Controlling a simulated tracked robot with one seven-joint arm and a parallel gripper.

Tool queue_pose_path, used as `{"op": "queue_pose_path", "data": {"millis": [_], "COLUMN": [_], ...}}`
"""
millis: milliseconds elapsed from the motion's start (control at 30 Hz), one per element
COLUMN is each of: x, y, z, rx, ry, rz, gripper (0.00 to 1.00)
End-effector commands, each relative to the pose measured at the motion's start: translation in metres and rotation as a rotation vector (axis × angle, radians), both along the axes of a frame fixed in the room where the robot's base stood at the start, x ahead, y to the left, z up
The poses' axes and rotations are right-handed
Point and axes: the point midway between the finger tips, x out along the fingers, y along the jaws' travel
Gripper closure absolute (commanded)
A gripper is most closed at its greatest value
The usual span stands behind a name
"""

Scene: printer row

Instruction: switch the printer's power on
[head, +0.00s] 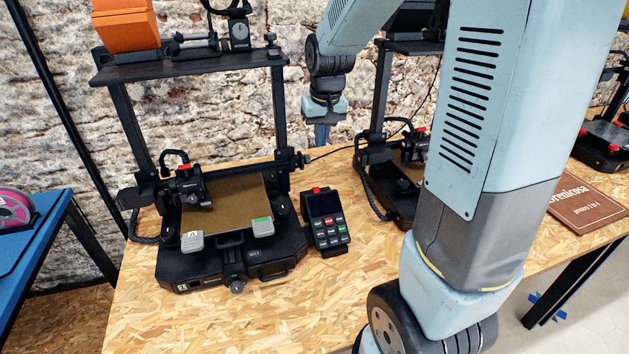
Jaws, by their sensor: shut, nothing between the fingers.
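The nearest printer (235,262) is a black open-frame machine on the wooden table. Its brown bed (228,202) has one white and one green clip tag at the front. A black control box (326,220) with a dark screen, coloured keys and a red knob stands right of its base. I cannot make out for certain which part is the power switch. My gripper (322,138) points down behind and above the control box, right of the printer's right upright. Its fingers are together and hold nothing; it looks apart from the printer.
A second printer (402,195) stands behind my arm, partly hidden. A brown sign or booklet (590,203) lies at the right. The chipboard table (150,325) is bare in front. A blue table (35,235) with a magenta spool (12,212) stands left. A stone wall rises behind.

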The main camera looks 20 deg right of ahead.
Motion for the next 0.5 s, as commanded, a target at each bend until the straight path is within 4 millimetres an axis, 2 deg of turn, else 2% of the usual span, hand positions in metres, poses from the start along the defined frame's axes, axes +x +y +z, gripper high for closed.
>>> {"op": "queue_pose_path", "data": {"millis": [33, 200, 500], "x": [0.006, 0.019, 0.024], "y": [0.000, 0.000, 0.001], "z": [-0.008, -0.025, -0.031], "rx": [-0.001, -0.004, -0.005], "ry": [0.012, 0.030, 0.037], "rz": [0.000, -0.001, 0.000], "gripper": [1.00, 1.00, 1.00]}}
